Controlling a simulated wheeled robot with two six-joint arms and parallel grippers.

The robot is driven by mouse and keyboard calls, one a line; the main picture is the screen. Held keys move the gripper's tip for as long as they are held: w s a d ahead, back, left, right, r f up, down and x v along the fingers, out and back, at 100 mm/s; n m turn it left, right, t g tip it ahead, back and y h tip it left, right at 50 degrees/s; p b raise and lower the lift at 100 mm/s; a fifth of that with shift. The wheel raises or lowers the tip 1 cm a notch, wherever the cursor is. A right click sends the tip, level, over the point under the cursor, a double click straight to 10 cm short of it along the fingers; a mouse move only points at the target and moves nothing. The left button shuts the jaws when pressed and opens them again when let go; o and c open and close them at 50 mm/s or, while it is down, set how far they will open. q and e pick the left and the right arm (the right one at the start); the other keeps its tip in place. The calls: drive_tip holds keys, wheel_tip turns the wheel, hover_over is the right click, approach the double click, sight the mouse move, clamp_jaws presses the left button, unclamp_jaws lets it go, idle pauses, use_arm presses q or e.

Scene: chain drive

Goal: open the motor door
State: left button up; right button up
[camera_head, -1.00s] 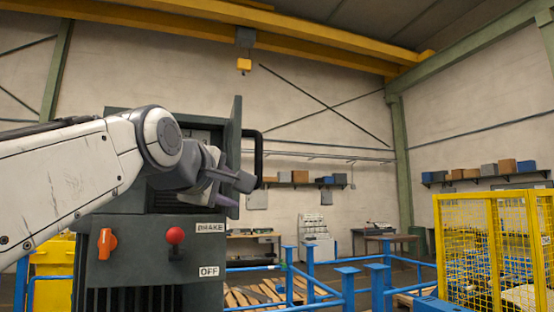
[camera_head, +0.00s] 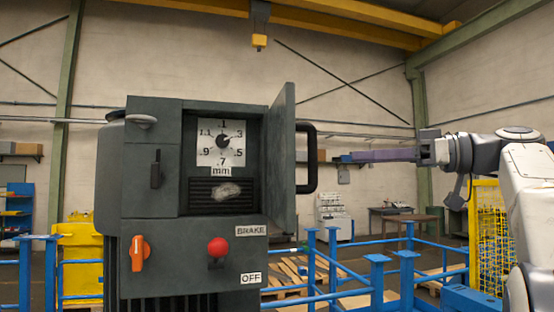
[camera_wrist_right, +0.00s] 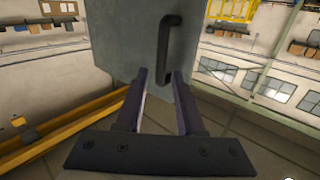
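The motor door (camera_head: 283,160) is a dark grey panel standing swung open on the right side of the motor housing (camera_head: 150,215). A black bar handle (camera_head: 313,158) is on the door's right face. My right gripper (camera_head: 354,156) comes in from the right, its purple fingers pointing left at the handle with a gap between. In the right wrist view, the fingers (camera_wrist_right: 160,80) are spread and empty, with the door (camera_wrist_right: 125,35) and its handle (camera_wrist_right: 166,50) ahead of them. The left gripper is not in view.
The opened housing shows a dial (camera_head: 222,143) marked mm and a dark grille with a pale patch. Below are an orange switch (camera_head: 139,252) and a red knob (camera_head: 217,248). Blue railings (camera_head: 376,285) and a yellow mesh cage (camera_head: 488,235) stand at the right.

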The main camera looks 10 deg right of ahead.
drive_tip(key=p, duration=0.3)
hover_over(312, 184)
drive_tip(key=shift+w+d+r, duration=0.25)
drive_tip(key=shift+d, duration=0.2)
drive_tip(key=shift+w+a+f, duration=0.1)
drive_tip(key=shift+w+a, duration=0.1)
drive_tip(key=shift+a, duration=0.1)
clamp_jaws()
idle(0.8)
